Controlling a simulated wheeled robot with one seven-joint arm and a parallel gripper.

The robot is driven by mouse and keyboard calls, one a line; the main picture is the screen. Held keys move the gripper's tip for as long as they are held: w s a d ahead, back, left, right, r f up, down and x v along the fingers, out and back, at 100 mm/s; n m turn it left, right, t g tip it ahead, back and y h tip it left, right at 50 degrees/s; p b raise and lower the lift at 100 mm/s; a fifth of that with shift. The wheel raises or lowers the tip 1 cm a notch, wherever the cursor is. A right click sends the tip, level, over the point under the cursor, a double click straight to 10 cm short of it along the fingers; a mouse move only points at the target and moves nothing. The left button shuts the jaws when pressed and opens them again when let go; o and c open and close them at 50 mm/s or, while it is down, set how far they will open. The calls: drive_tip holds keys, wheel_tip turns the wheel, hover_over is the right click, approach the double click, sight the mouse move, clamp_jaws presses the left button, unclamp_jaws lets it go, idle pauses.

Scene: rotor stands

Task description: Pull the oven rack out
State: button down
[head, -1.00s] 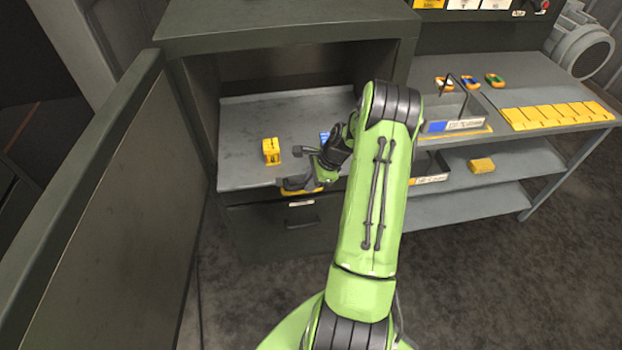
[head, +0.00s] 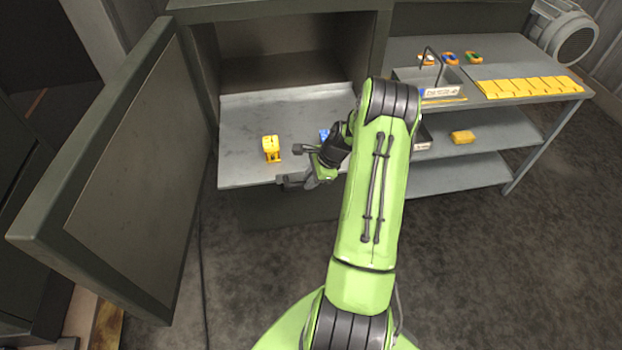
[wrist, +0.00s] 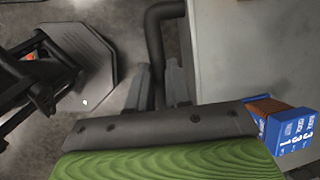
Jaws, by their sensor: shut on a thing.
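The oven rack (head: 240,165) is a flat grey tray, extending well out of the front of the open dark cabinet oven (head: 285,70). My gripper (head: 288,181) is at the rack's front edge, with my arm hiding the rack's right part. In the wrist view, my gripper (wrist: 158,88) is shut on the dark bent handle bar (wrist: 153,40) beside the rack's edge (wrist: 212,60). A yellow part (head: 271,148) stands on the rack.
The oven door (head: 135,175) stands wide open on the left. A grey workbench (head: 450,60) on the right carries a tray, yellow blocks (head: 530,87) and small colored parts. Floor in front is clear.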

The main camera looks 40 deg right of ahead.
drive_tip(key=shift+w, duration=0.1)
drive_tip(key=c, duration=1.1)
unclamp_jaws()
drive_tip(key=shift+o, duration=0.2)
drive_tip(key=p+v, duration=0.2)
drive_tip(key=v, duration=1.3)
drive_tip(key=shift+d+r, duration=0.15)
drive_tip(key=shift+r, duration=0.2)
